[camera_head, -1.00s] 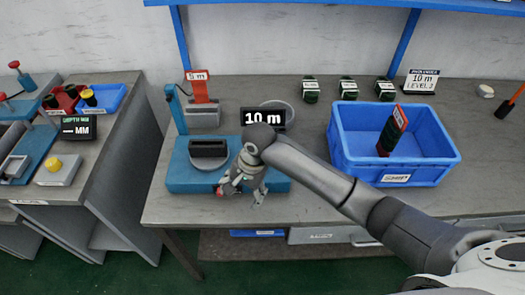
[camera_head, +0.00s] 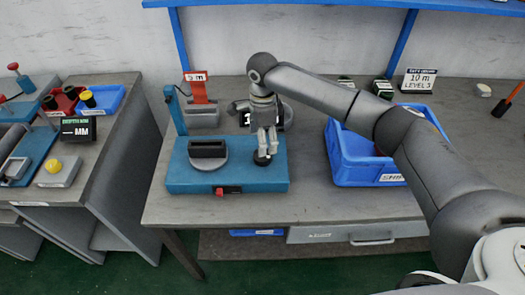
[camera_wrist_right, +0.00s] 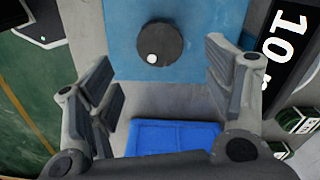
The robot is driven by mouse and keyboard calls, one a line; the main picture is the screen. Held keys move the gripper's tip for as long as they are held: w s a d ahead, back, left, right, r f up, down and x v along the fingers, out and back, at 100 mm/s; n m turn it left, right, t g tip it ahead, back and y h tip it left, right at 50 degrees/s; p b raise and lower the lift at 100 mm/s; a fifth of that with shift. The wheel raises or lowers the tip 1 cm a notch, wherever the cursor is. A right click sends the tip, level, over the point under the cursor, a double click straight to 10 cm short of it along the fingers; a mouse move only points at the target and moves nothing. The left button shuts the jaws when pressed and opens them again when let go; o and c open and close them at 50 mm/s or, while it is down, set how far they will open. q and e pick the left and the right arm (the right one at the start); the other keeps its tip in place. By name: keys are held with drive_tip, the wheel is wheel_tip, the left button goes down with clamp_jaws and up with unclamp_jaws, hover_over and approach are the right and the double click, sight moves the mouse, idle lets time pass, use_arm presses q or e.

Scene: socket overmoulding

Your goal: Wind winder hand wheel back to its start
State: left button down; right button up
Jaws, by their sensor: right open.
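The winder (camera_head: 228,177) is a blue base on the bench with a dark slotted spool (camera_head: 208,149) on a grey disc and a red switch (camera_head: 228,190) at its front edge. The hand wheel (camera_head: 261,158) is a small dark disc on the right part of the base. In the right wrist view the hand wheel (camera_wrist_right: 160,44) shows a white knob on it. My right gripper (camera_head: 268,146) points down above the hand wheel, open. Its fingers (camera_wrist_right: 165,85) stand apart on either side of the wheel with nothing between them. My left gripper is not in view.
A display reading 10 m (camera_wrist_right: 285,45) stands behind the winder, mostly hidden by my arm in the head view. A red 5 m sign (camera_head: 197,88) stands behind left. A blue bin (camera_head: 350,172) is at right, partly covered by my arm. The front bench strip (camera_head: 300,208) is clear.

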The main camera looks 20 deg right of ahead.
wheel_tip(320, 180, down, 7)
drive_tip(key=shift+r, duration=0.1)
idle(0.3)
